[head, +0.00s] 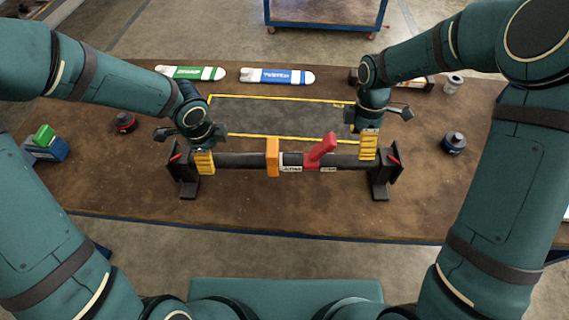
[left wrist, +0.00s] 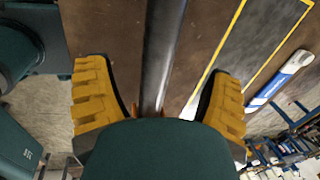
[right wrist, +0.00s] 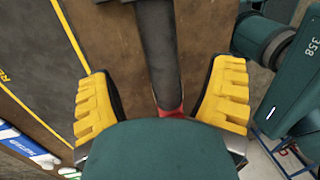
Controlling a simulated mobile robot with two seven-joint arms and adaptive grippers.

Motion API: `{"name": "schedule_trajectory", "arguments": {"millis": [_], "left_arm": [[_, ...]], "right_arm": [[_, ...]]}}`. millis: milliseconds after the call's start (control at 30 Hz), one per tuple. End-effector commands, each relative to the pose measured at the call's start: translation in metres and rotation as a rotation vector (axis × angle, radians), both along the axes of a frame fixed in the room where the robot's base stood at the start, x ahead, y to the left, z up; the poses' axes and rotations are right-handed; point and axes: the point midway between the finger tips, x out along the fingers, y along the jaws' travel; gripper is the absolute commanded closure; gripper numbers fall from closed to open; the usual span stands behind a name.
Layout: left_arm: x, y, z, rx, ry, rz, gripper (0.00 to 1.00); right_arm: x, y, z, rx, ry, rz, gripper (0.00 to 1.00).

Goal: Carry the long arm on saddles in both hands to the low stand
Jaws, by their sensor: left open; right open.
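The long arm (head: 240,161) is a dark tube with an orange collar (head: 272,157) and a red lever (head: 321,151). It lies level across two black saddles (head: 187,180) (head: 380,184) near the table's front edge. My left gripper (head: 203,162) is open at the tube's left part; in the left wrist view the tube (left wrist: 160,50) runs between the apart yellow fingers. My right gripper (head: 369,146) is open at the right part; in the right wrist view the tube (right wrist: 157,50) lies between its fingers. Finger contact cannot be told. The low stand cannot be clearly identified.
A grey mat with yellow edging (head: 270,116) lies behind the tube. A green-white piece (head: 190,73) and a blue-white piece (head: 278,76) lie at the back. Dark round items (head: 124,122) (head: 453,142) stand at either side. A blue cart (head: 325,14) stands beyond the table.

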Motion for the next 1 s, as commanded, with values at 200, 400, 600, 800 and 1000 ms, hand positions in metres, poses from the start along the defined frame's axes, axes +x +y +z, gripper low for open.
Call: {"name": "schedule_trajectory", "arguments": {"millis": [200, 400, 600, 800, 1000], "left_arm": [[0.007, -0.001, -0.038, 0.000, 0.003, -0.003, 0.18], [0.012, 0.000, -0.061, 0.000, 0.001, -0.001, 0.18], [0.014, 0.000, -0.069, -0.001, 0.000, 0.000, 0.18], [0.014, 0.000, -0.069, -0.001, -0.001, 0.000, 0.18], [0.014, 0.000, -0.069, 0.000, -0.001, 0.000, 0.60]], "right_arm": [[-0.009, 0.000, -0.038, -0.001, 0.004, 0.000, 0.18], [-0.013, 0.000, -0.061, 0.000, 0.002, 0.000, 0.18], [-0.014, 0.000, -0.069, 0.000, 0.001, 0.000, 0.18], [-0.014, 0.000, -0.070, 0.000, 0.000, 0.000, 0.18], [-0.014, 0.000, -0.069, 0.000, 0.000, 0.000, 0.60]]}}
